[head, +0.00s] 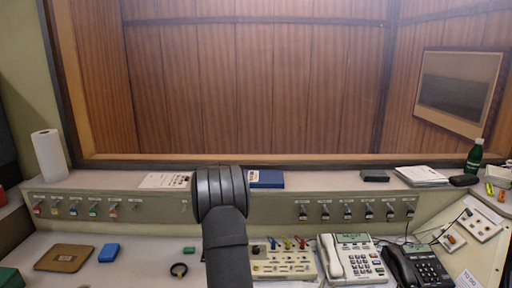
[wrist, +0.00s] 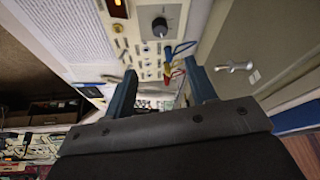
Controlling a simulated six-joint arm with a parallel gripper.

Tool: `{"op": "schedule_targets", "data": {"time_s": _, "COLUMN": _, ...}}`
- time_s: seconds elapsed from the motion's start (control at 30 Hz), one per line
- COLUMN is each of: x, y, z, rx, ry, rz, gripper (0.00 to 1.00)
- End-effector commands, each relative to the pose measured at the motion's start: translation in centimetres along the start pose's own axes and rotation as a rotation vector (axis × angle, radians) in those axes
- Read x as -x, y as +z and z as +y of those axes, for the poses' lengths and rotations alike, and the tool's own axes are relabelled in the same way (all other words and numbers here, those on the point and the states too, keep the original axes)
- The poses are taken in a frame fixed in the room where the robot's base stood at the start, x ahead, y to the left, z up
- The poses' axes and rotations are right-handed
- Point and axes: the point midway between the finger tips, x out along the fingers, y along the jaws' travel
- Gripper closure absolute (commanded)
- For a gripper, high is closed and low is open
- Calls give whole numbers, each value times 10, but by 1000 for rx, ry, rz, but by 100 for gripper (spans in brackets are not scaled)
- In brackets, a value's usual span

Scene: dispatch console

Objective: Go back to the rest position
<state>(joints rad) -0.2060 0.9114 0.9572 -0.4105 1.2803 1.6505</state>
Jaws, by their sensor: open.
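My gripper (wrist: 160,67) shows in the wrist view with its two dark blue fingers spread apart and nothing seen between their tips. Past the fingertips is a pale panel (wrist: 145,48) with a dark knob and blue, yellow and red plugs. The panel looks apart from the fingers, but the gap is hard to judge. In the head view my dark arm rises from the bottom centre to the console ledge, and the gripper itself is hidden there.
A small plug panel (head: 285,266) stands right of my arm. Beyond it are a white telephone (head: 352,262) and a black telephone (head: 418,268). A blue block (head: 109,253) and a brown square pad (head: 64,258) lie at left. A paper roll (head: 49,156) and a green bottle (head: 474,156) stand on the ledge.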

Motion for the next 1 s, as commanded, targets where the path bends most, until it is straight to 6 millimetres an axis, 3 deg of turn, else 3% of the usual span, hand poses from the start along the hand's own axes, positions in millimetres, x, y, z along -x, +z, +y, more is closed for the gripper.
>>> {"op": "schedule_targets", "data": {"time_s": 0.03, "x": -14, "y": 0, "z": 1, "rx": 1, "ry": 7, "rz": 0, "gripper": 49}}
{"op": "schedule_targets", "data": {"time_s": 0.77, "x": -161, "y": 0, "z": 1, "rx": 0, "ry": 5, "rz": -1, "gripper": 49}}
{"op": "schedule_targets", "data": {"time_s": 1.0, "x": -158, "y": -1, "z": 2, "rx": 209, "ry": -85, "rz": 0, "gripper": 49}}
